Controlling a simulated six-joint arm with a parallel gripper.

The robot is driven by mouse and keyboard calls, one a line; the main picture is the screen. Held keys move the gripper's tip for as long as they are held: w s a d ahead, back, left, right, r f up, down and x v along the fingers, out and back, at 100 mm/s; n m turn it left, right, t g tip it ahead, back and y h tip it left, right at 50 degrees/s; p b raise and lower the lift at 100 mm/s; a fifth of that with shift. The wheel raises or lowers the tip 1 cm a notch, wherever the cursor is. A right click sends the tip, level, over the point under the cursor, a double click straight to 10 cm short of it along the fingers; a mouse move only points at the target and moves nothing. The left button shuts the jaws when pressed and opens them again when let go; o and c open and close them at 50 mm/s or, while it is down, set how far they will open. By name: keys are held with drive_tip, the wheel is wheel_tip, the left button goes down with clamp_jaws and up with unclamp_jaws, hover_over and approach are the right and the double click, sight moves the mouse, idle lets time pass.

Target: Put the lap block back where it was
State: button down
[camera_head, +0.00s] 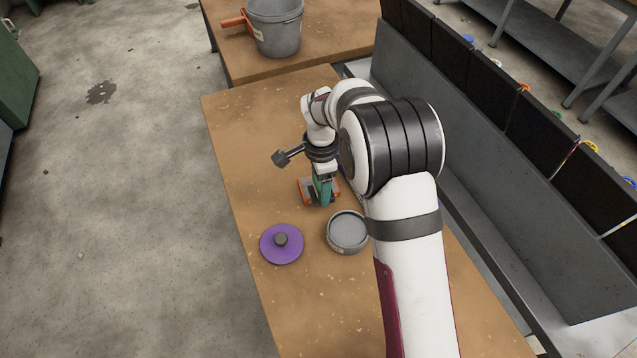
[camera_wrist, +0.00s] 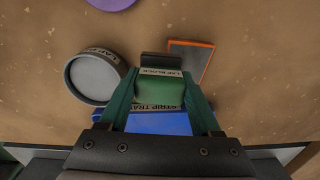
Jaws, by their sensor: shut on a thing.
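My gripper (camera_wrist: 159,82) is shut on the lap block (camera_wrist: 158,93), a green block with a pale "LAP BLOCK" label and a dark part at its far end. The block sits between the two green fingers in the wrist view. A blue strip tray (camera_wrist: 160,122) shows below and behind the block, partly hidden by the gripper. In the head view my gripper (camera_head: 322,192) points down over the table, and the block is mostly hidden there. I cannot tell whether the block touches the surface under it.
A round grey tin (camera_head: 347,232) and a purple disc with a knob (camera_head: 281,244) are close by. An orange-edged dark piece (camera_wrist: 190,62) lies beside the block. A grey bucket (camera_head: 275,28) stands on the far table. Black bins (camera_head: 480,90) line the right. The table's left side is clear.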

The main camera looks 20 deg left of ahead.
drive_tip(key=s+a+r, duration=0.2)
drive_tip(key=a, duration=0.4)
drive_tip(key=s+a+r+n, duration=0.1)
drive_tip(key=s+a+r, duration=0.1)
drive_tip(key=a, duration=0.4)
drive_tip(key=shift+a+r, duration=0.4)
drive_tip(key=shift+r, duration=0.05)
drive_tip(key=shift+f, duration=4)
drive_tip(key=shift+f, duration=0.4)
drive_tip(key=shift+c, duration=2)
unclamp_jaws()
drive_tip(key=o, duration=0.4)
